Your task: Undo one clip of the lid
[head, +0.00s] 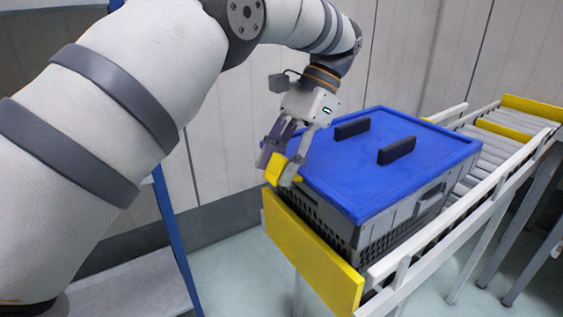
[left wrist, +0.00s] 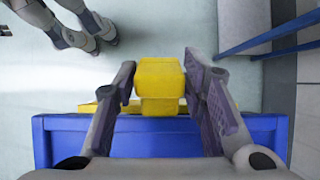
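A grey tote (head: 407,217) with a blue lid (head: 350,178) stands on a roller conveyor in the head view. The lid has two dark handles and lies flat on the tote. A yellow clip (head: 275,169) is at the lid's near left end; in the left wrist view the clip (left wrist: 159,82) sticks out past the lid's blue edge (left wrist: 58,135). My left gripper (head: 284,163) is at this clip, one finger on each side, in the left wrist view too (left wrist: 160,75). Its fingers are apart, with narrow gaps beside the clip. My right gripper is not in view.
A yellow stop plate (head: 310,258) closes the conveyor's near end, just below the clip. White side rails (head: 462,212) run along the rollers. A blue-framed rack (head: 172,232) stands to the left. Panelled walls are behind.

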